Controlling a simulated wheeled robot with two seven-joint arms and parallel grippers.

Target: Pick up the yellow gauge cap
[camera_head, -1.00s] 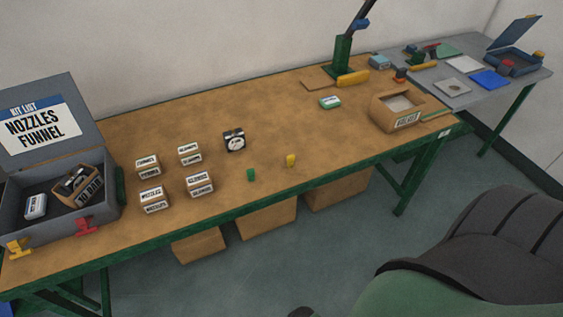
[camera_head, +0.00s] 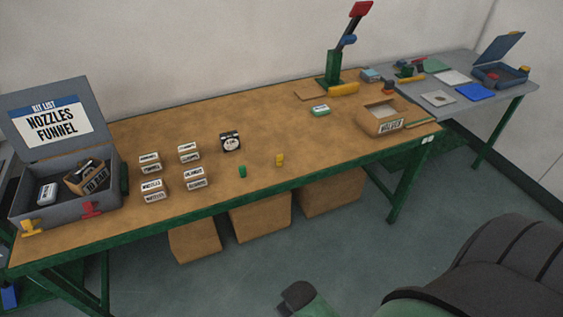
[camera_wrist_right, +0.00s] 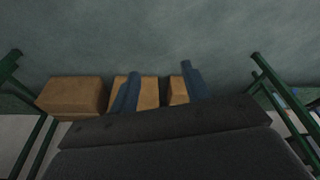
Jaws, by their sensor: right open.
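The yellow gauge cap (camera_head: 280,160) is a small upright piece standing on the brown workbench (camera_head: 262,118), near its front edge. A similar small green cap (camera_head: 242,171) stands just left of it. A black gauge with a white dial (camera_head: 231,142) stands behind them. My right gripper (camera_wrist_right: 160,70) shows in the right wrist view with two blue fingers spread apart and nothing between them. The yellow cap is not in that view. My left gripper is not in view.
Several white labelled blocks (camera_head: 152,188) stand left of the gauge. An open grey case (camera_head: 62,205) is at the left end. A cardboard tray (camera_head: 378,124) and a green stand (camera_head: 334,68) are to the right. Cardboard boxes (camera_head: 260,216) sit under the bench.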

